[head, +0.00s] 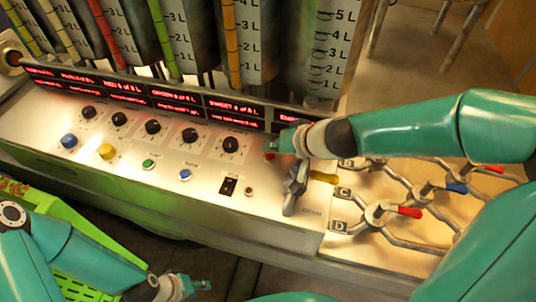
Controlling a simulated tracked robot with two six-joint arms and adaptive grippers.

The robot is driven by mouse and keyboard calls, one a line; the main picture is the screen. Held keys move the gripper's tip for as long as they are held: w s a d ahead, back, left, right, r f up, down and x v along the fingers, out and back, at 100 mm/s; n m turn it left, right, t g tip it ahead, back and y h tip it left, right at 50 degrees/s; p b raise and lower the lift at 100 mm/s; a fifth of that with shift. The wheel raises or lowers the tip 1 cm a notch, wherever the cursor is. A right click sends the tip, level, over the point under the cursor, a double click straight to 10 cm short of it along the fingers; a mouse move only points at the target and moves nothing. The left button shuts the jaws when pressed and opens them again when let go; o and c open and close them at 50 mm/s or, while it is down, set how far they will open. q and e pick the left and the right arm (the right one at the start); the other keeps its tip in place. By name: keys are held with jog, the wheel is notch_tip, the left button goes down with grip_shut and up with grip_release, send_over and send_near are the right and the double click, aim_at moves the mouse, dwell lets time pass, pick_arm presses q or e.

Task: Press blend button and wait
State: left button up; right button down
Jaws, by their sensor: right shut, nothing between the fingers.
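The control panel (210,207) has several coloured buttons: a blue one (69,141), a yellow one (107,152), a green one (148,164) and a second blue one (185,175). Their labels are too small to read, so I cannot tell which is the blend button. My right gripper (277,146) is shut and empty, its tip close to a partly hidden red button (269,156). I cannot tell whether it touches. My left gripper (201,285) is low in front of the panel, away from the buttons; its finger opening is unclear.
Black knobs (153,127) and red-lit displays (123,88) line the panel's back, below graduated tanks (262,35). A grey lever-like part (294,190) stands below my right gripper. Pipes with coloured valve handles (409,212) are at right. A green crate (85,240) is at lower left.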

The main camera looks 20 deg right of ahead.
aim_at(272, 157)
jog(key=shift+f, duration=0.15)
jog(key=shift+s+f+b, duration=0.1)
jog(key=shift+f+b, duration=0.15)
jog(key=shift+b, duration=0.25)
jog(key=shift+f+b, duration=0.35)
jog(key=shift+b, duration=0.05)
dwell(0.5)
dwell(0.4)
jog(key=shift+r+p, duration=0.75)
jog(key=shift+r, duration=0.05)
notch_tip(272, 157, up, 5)
jog(key=p, duration=0.4)
jog(key=shift+p, duration=0.35)
